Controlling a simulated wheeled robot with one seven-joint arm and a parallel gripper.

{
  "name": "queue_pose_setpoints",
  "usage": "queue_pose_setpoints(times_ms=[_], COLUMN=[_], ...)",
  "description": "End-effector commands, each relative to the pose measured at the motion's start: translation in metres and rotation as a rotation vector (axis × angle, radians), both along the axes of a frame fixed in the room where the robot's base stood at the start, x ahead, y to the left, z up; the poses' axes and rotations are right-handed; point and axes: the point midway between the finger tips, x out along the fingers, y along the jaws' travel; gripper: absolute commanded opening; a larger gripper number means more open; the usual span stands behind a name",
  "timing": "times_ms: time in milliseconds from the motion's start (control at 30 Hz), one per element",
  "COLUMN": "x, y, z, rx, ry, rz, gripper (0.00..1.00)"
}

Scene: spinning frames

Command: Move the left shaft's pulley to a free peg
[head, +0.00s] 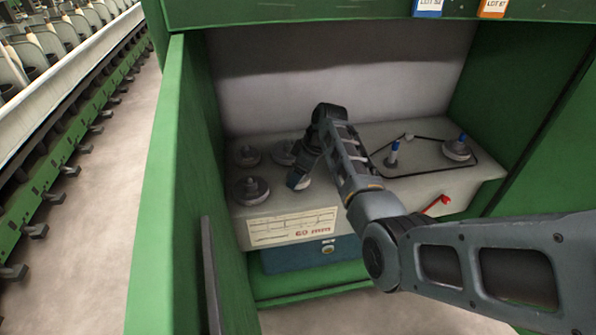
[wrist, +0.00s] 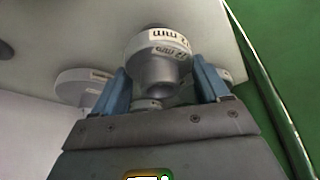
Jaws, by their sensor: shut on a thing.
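My gripper (wrist: 163,84) is shut on a grey pulley (wrist: 162,72) with a white size label; its two blue fingers grip the hub from both sides. In the head view my gripper (head: 299,180) is low over the left part of the grey housing top, beside other pulleys, and my arm hides most of what it holds. I cannot tell whether the held pulley touches a peg. The left shaft (head: 393,153), with a blue tip, shows no wide pulley on it. The right shaft carries a grey pulley (head: 457,150) with a blue tip.
Stored pulleys (head: 246,156), (head: 251,190) and (head: 281,153) stand on the left of the housing (head: 350,212). A thin black belt (head: 425,172) lies around the shafts. A red lever (head: 437,205) sits at the front. Green cabinet walls (head: 185,160) enclose both sides.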

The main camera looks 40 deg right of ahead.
Motion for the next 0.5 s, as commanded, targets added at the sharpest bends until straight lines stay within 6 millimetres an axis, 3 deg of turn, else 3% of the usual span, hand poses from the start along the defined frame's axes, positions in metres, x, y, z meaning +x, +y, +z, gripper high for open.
queue_pose_setpoints(times_ms=[500], x=[0.0], y=[0.0], z=[-0.014], rx=[0.0], ry=[-0.001], rz=[0.0], gripper=[0.37])
